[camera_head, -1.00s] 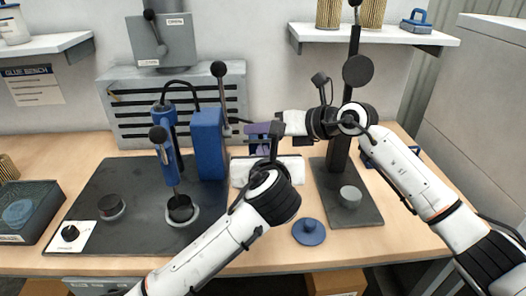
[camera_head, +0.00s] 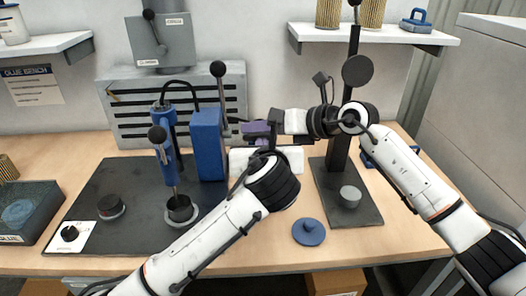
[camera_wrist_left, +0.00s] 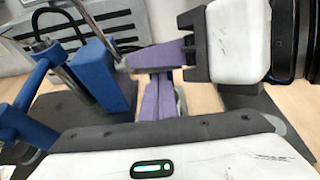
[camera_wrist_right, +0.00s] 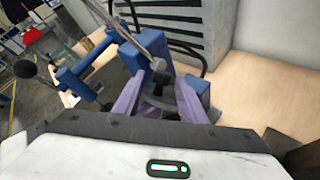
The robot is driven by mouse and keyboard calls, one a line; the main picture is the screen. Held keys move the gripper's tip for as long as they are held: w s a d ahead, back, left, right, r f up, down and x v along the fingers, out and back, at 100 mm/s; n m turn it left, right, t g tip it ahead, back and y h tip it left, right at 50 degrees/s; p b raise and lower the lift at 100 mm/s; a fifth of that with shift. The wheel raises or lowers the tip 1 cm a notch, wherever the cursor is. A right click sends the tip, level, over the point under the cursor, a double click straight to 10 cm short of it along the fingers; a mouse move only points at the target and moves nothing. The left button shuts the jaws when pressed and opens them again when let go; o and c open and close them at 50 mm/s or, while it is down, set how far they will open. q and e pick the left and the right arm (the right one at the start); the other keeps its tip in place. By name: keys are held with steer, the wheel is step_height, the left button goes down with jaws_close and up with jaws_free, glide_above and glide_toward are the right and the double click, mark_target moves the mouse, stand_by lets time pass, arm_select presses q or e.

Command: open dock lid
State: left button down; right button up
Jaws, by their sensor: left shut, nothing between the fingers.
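A blue block (camera_head: 208,145) stands upright on the dark bench mat, with a metal lever (camera_head: 223,100) topped by a black knob beside it. I cannot tell which part is the dock lid. My right gripper (camera_wrist_right: 160,88) has its purple fingers spread, with a dark collar on the lever's lower end close to or between the tips. My left gripper (camera_wrist_left: 158,80) is shut and empty, just below the right gripper's fingers in the left wrist view. In the head view it is mostly hidden behind its own wrist.
A blue press (camera_head: 170,160) with a black knob stands over a black cup (camera_head: 180,208). A dark puck (camera_head: 111,207), a blue round lid (camera_head: 308,231) and a grey cylinder (camera_head: 350,195) on a stand are nearby.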

arm_select(q)
steer(key=shift+r, duration=0.45)
arm_select(e)
steer(key=shift+s+a+f, duration=0.15)
steer(key=shift+s+f, duration=0.05)
steer(key=shift+f, duration=0.2)
